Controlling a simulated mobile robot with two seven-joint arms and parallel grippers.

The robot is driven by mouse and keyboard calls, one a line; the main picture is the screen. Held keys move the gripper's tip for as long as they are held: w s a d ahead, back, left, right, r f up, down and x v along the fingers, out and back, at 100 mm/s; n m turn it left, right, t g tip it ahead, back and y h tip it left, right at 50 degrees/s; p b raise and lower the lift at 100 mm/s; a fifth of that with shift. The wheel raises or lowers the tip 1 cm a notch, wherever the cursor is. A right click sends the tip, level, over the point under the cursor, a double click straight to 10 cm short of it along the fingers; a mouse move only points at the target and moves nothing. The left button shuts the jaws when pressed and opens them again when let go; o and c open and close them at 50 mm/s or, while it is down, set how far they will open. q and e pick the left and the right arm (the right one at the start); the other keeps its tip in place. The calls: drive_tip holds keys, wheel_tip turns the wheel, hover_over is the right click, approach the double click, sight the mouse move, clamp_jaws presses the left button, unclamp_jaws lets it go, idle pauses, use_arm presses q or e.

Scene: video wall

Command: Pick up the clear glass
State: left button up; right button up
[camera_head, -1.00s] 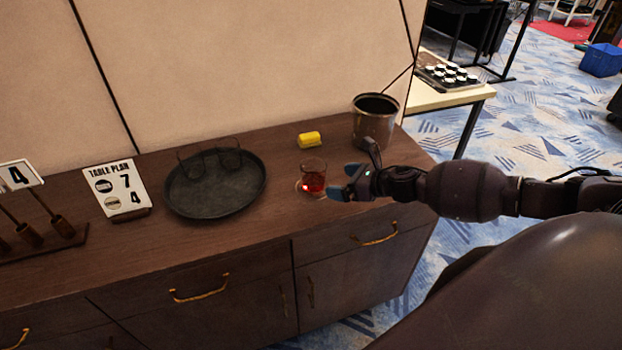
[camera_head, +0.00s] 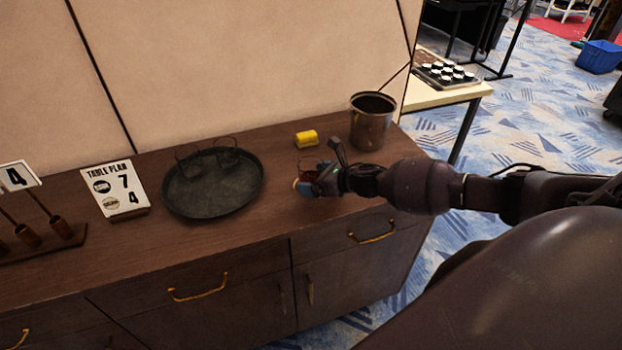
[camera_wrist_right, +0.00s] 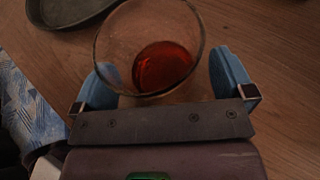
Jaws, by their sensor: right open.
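A clear glass with red liquid (camera_wrist_right: 163,66) stands upright on the wooden cabinet top. In the wrist view it sits between the two blue fingertips of my right gripper (camera_wrist_right: 168,80), which is open around it. In the head view the glass (camera_head: 308,163) is mostly hidden behind my right gripper (camera_head: 308,184). I cannot tell whether either finger touches the glass. My left gripper is not in view.
A round dark tray (camera_head: 215,207) holding dark wire-like holders lies left of the glass. A yellow block (camera_head: 306,139) and a metal bucket (camera_head: 371,125) stand behind. A table plan sign (camera_head: 115,190) is further left.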

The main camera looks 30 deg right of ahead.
drive_tip(key=shift+c, duration=0.5)
drive_tip(key=c, duration=1)
drive_tip(key=shift+c, duration=0.4)
drive_tip(key=shift+r, duration=0.25)
